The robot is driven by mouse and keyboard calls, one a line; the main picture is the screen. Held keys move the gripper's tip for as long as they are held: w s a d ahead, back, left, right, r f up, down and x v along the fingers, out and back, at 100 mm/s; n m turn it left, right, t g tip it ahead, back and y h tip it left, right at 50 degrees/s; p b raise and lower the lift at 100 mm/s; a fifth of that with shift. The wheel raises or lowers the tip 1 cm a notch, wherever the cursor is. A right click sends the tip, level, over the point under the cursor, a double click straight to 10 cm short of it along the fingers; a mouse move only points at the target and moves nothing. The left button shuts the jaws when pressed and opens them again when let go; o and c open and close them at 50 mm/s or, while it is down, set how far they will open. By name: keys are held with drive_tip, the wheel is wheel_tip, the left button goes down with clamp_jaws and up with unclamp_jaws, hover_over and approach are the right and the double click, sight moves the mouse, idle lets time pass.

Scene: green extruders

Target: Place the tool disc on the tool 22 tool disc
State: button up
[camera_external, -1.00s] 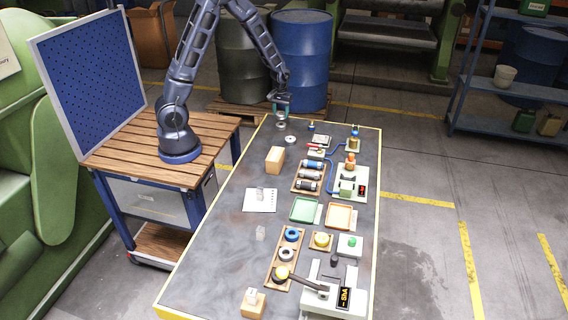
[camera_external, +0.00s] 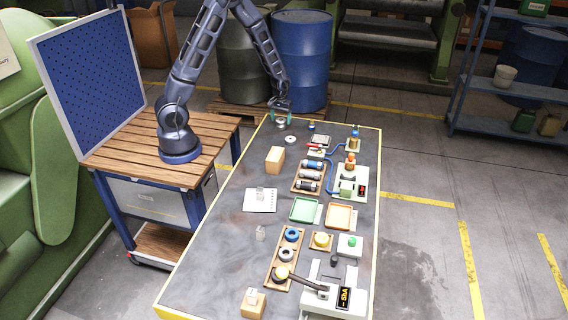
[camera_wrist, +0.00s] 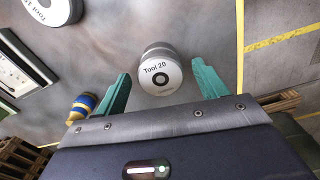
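My gripper (camera_external: 280,118) is at the far end of the dark table. Its teal fingers (camera_wrist: 160,76) are spread apart in the wrist view. A grey metal cylinder with a white top labelled "Tool 20" (camera_wrist: 160,78) is between the fingertips, with gaps on both sides. It shows small under the gripper in the external view (camera_external: 281,125). A second round disc with a white top (camera_wrist: 54,10) is cut off at the top left of the wrist view.
A small blue-and-yellow object (camera_wrist: 83,105) stands left of my fingers in the wrist view. A wooden block (camera_external: 275,158), a device (camera_external: 321,141) and coloured trays (camera_external: 305,210) are further along the table. Bare table (camera_external: 225,235) is free at the left.

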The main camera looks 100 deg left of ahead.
sight(281, 120)
wheel_tip(281, 120, up, 12)
drive_tip(key=w+d+r+m+t, duration=0.15)
drive_tip(key=d+r+m, duration=0.25)
drive_tip(key=d+r, duration=0.65)
drive_tip(key=s+d+r+m+t, duration=0.1)
drive_tip(key=s+d+r+m, duration=0.3)
drive_tip(key=d, duration=0.4)
drive_tip(key=s+d+r+m+t, duration=0.1)
drive_tip(key=s+d+r+m, duration=0.3)
drive_tip(key=d, duration=0.5)
drive_tip(key=s+d+r+m+t, duration=0.1)
drive_tip(key=s+d+r+m, duration=0.3)
drive_tip(key=s+d, duration=0.4)
drive_tip(key=shift+d+r, duration=0.65)
drive_tip(key=shift+r, duration=0.05)
